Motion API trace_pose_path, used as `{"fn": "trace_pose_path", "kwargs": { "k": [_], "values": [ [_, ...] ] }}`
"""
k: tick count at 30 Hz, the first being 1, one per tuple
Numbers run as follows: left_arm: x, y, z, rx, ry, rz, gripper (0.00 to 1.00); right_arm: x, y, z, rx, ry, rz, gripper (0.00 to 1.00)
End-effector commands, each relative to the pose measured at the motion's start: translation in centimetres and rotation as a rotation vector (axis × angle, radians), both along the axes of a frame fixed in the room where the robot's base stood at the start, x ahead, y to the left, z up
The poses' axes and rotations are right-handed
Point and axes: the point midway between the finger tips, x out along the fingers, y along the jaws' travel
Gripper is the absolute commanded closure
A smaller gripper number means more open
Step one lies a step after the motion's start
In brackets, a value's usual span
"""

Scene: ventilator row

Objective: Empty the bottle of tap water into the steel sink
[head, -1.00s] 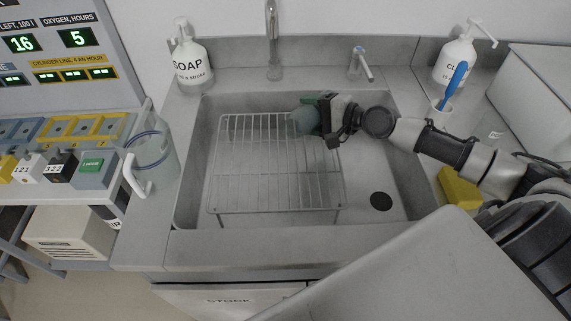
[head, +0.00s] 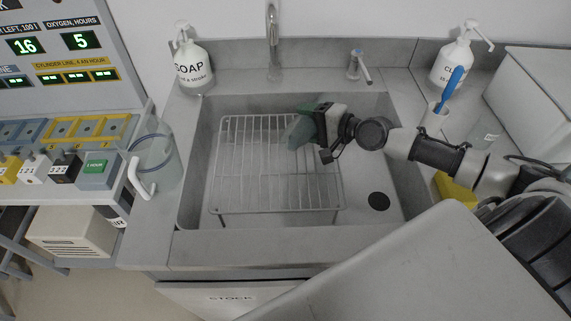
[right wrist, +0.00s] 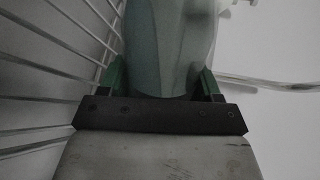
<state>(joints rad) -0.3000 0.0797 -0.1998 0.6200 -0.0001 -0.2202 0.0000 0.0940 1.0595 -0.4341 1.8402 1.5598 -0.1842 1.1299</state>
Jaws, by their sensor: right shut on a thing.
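My right gripper (head: 308,124) is over the steel sink (head: 386,160), shut on a greenish translucent bottle (head: 297,132). In the head view the bottle is tilted, its visible end pointing left and down over the wire rack (head: 228,165). In the right wrist view the bottle (right wrist: 168,45) sits between the two green fingers (right wrist: 160,80). I cannot tell whether water is in it or running out. The gripper hides part of the bottle. My left gripper is not in view.
The tap (head: 273,40) rises behind the sink. A soap bottle (head: 193,68) stands back left, a cleaner bottle (head: 455,62) back right. A clear jug (head: 158,165) stands left of the sink. A yellow sponge (head: 455,190) lies at right. The drain (head: 379,201) is uncovered.

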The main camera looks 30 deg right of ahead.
Motion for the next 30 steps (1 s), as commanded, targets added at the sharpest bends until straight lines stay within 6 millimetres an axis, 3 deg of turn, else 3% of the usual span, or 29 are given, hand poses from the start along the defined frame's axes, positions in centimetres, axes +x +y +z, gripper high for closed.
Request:
{"fn": "trace_pose_path", "kwargs": {
  "k": [30],
  "values": [
    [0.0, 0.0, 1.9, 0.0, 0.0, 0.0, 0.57, 0.0, 0.1, 0.0, -0.083, -0.049, 0.0, 0.67]
  ]
}}
